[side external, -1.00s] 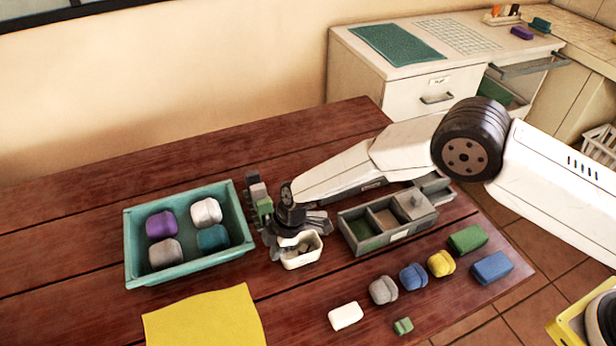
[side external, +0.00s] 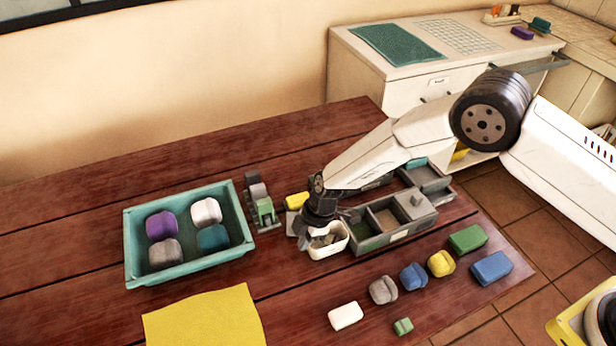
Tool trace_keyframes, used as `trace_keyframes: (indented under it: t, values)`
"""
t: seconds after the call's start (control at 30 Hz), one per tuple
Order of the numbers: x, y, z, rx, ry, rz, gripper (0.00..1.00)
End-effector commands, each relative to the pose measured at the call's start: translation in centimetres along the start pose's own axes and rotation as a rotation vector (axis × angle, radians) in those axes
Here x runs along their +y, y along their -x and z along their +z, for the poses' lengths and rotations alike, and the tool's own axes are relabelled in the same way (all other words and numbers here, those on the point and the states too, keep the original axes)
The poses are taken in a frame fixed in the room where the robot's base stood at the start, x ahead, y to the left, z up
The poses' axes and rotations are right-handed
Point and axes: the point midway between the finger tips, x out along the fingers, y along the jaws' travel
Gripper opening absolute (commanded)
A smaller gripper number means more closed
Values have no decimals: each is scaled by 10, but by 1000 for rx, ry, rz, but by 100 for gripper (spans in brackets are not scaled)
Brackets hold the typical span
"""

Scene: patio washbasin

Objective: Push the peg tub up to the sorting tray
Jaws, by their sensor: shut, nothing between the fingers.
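The peg tub (side external: 328,250) is a small white tub with grey-brown pieces in it. It stands upright on the wooden table, at the left end of the grey sorting tray (side external: 398,236). Its right side looks to be against the tray's wall, though I cannot tell if a thin gap remains. The tray has open compartments and a small grey block on its right part. My gripper (side external: 314,236) is shut and empty, low at the tub's left and back side, and hides part of its rim. Whether the fingers touch the tub is unclear.
A teal bin (side external: 133,250) with several soft blocks stands at the left. A grey rack with a green block (side external: 264,207) and a yellow block (side external: 297,200) are behind my gripper. Several blocks, including a white one (side external: 345,316), lie in front. A yellow cloth (side external: 205,318) lies front left.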

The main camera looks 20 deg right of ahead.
Motion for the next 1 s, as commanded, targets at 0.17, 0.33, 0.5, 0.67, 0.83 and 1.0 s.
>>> trace_keyframes:
  t: [0.17, 0.33, 0.5, 0.67, 0.83, 1.0]
  values:
    - [0, -3, -8, 0, 3, 0, 0]
    - [0, -8, -24, 1, 3, 0, 0]
    - [0, -11, -40, 1, 2, 1, 0]
    - [1, 6, -38, 1, 0, 2, 0]
    - [1, 26, -38, 1, 1, 3, 0]
    - [1, 49, -38, 2, 1, 2, 0]
